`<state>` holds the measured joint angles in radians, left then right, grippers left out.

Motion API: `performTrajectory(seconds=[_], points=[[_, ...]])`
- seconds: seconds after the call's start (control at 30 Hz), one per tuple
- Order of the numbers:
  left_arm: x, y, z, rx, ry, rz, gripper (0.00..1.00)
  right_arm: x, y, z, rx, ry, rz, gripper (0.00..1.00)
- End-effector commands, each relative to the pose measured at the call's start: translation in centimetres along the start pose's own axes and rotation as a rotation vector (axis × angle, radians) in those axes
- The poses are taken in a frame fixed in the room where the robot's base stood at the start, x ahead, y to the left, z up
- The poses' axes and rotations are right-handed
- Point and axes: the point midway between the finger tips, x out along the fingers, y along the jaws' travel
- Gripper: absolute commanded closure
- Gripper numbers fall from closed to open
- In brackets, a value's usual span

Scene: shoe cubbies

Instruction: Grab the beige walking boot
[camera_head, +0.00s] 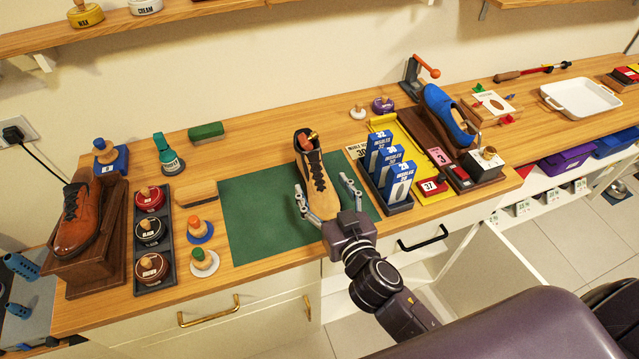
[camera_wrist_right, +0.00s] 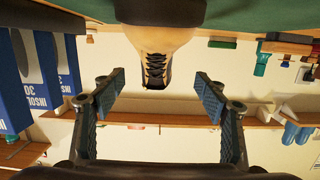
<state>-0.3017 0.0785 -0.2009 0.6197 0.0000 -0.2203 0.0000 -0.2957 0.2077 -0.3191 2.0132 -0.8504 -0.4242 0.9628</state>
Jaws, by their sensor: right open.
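The beige walking boot (camera_head: 318,184) stands on the green mat (camera_head: 262,222) at the middle of the counter. It has a dark lace panel and a dark collar, with an orange-red item showing in its opening. My right gripper (camera_head: 328,196) is open, with one finger on each side of the boot's toe end. In the right wrist view the boot (camera_wrist_right: 157,45) shows at the top centre, between and beyond the open fingers (camera_wrist_right: 160,85). I see no clear contact between fingers and boot. My left gripper is not in view.
Blue insole boxes (camera_head: 390,172) stand close to the right of the boot. A brown shoe on a wooden block (camera_head: 92,240) and a dark tray of tins (camera_head: 168,262) are at the left. A blue shoe (camera_head: 447,117) is at the right. The green mat is otherwise clear.

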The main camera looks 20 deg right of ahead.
Motion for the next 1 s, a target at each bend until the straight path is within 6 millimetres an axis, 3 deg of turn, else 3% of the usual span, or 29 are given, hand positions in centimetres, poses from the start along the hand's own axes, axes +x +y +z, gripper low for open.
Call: performTrajectory(seconds=[0.5,0.83,1.0], points=[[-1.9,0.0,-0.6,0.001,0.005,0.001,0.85,5.9,0.6,0.2,-0.007,0.004,-0.002,0.33],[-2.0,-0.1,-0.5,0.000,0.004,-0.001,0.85,6.6,0.6,0.4,-0.006,0.004,-0.003,0.33],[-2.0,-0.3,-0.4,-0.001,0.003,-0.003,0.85,6.6,0.6,0.4,-0.006,0.004,-0.003,0.50]])
